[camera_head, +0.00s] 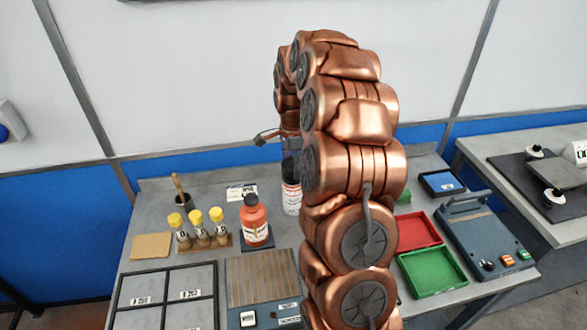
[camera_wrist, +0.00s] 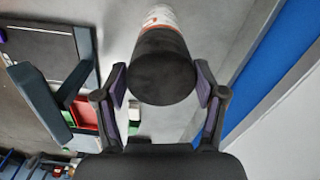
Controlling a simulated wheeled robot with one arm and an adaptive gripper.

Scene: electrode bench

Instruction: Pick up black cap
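In the wrist view a wide black cap (camera_wrist: 162,68) sits on a white bottle (camera_wrist: 160,17) with a red-marked label. The cap lies between the two fingers of my gripper (camera_wrist: 162,82), which are spread at its left and right sides. The pads are very near the cap's sides, with no clear grip on it. In the head view the white bottle (camera_head: 291,197) stands upright on the bench, partly hidden by my arm. Its dark cap (camera_head: 290,165) shows just below my gripper (camera_head: 267,136), which is mostly hidden behind the arm.
An orange bottle (camera_head: 255,222) with a small black cap stands left of the white bottle. Several yellow-capped vials (camera_head: 197,215) stand in a wooden rack further left. A red tray (camera_head: 432,231), a green tray (camera_head: 452,268) and a dark device (camera_head: 490,233) are at right.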

